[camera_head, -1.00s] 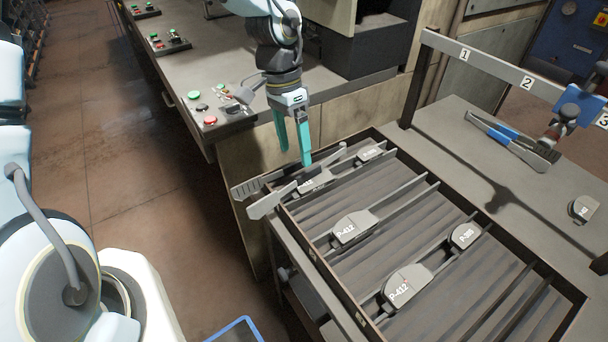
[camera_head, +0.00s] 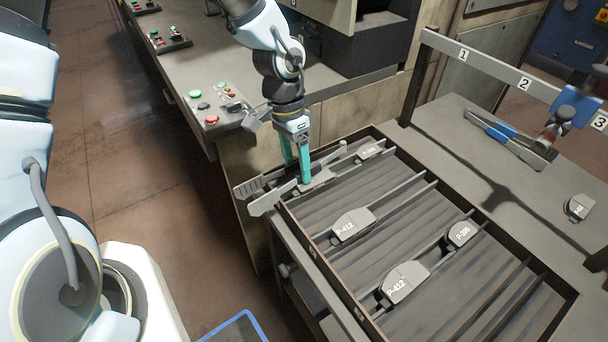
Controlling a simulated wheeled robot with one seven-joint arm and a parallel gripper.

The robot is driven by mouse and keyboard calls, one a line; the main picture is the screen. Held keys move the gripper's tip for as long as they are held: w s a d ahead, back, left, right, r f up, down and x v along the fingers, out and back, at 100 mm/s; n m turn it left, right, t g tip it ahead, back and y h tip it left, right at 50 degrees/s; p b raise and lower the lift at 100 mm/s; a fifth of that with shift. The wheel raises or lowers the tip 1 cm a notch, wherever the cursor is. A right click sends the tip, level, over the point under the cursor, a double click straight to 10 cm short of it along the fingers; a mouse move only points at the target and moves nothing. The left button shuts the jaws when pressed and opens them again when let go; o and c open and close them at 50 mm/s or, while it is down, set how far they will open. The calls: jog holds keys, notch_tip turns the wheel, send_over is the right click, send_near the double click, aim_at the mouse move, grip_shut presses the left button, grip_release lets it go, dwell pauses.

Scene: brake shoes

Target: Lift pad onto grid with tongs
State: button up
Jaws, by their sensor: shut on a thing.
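Grey long-handled tongs (camera_head: 266,203) lie across the left rim of the slatted grid (camera_head: 425,265), their two handles jutting out to the left. My gripper (camera_head: 298,178) has teal fingers reaching down at the tongs. It is shut on them; the exact contact is partly hidden. A grey pad (camera_head: 317,181) lies beside the right finger, its label mostly covered. I cannot tell whether the tongs' jaws hold it. Other grey pads sit on the grid: a P-412 pad (camera_head: 353,226), another P-412 pad (camera_head: 405,282) and a smaller pad (camera_head: 462,235).
A further small pad (camera_head: 369,152) sits at the grid's back corner. A blue-handled tool (camera_head: 507,139) and a small pad (camera_head: 578,208) lie on the side bench (camera_head: 455,130), below a numbered rail (camera_head: 495,72). A button panel (camera_head: 215,105) stands left of my gripper.

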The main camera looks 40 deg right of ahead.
jog(key=shift+w, duration=0.1)
grip_shut()
jog(key=shift+a+f, duration=0.1)
dwell(0.3)
jog(key=s+b+v, duration=0.1)
jog(key=s+v, duration=0.1)
jog(key=v, duration=0.8)
jog(key=shift+r, duration=0.2)
jog(key=shift+o, duration=1.6)
grip_release()
jog(key=shift+s, duration=0.1)
